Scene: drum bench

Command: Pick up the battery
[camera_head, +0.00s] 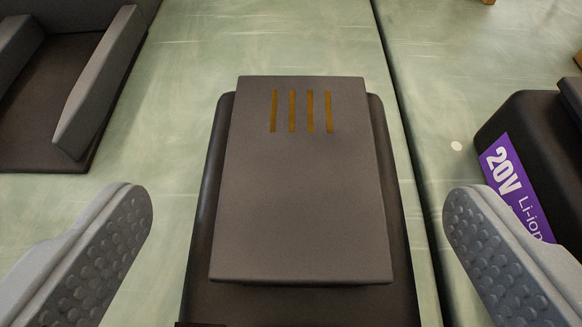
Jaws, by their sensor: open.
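A battery (300,200) lies in the middle, with a flat grey top plate on a wider black body. Several gold contact strips show at the far end of its top. My gripper (298,205) is open, with one grey studded finger at the left and one at the right. The battery is between and ahead of the fingers, with a gap on each side; neither finger appears to touch it. The battery's near end is cut off by the bottom edge of the picture.
A second black block (530,130) with a purple "20V Li-ion" label stands at the right, partly behind the right finger. A dark holder with raised side walls (100,85) is at the upper left. The green bench (250,40) has a dark seam right of the battery.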

